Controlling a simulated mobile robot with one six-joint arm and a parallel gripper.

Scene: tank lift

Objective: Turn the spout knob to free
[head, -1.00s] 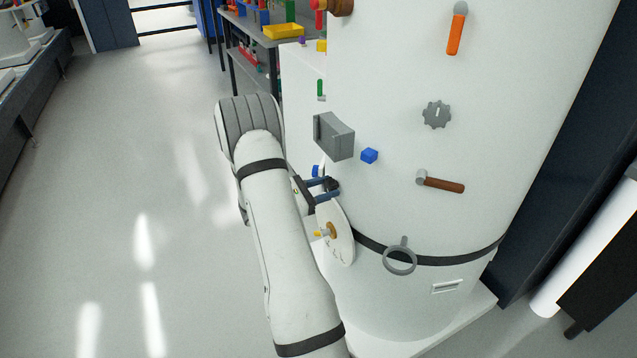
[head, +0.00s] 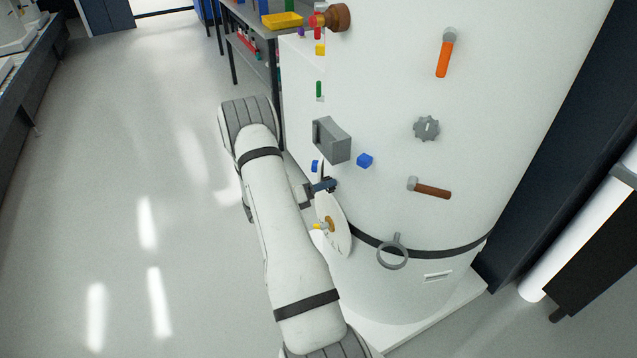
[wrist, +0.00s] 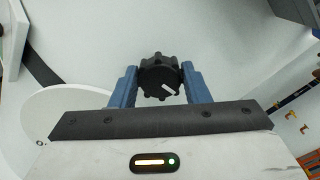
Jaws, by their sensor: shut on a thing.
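A black lobed knob (wrist: 160,77) with a white pointer line sits on the white tank between my two blue fingers in the wrist view. The white line slants down to the right. My gripper (wrist: 160,85) is shut on the knob, one finger on each side. In the head view my gripper (head: 325,186) is at the tank's left side, just above a white disc (head: 328,225) with a brass hub. There the knob is small and mostly hidden by the fingers.
Open floor (head: 120,180) lies left.

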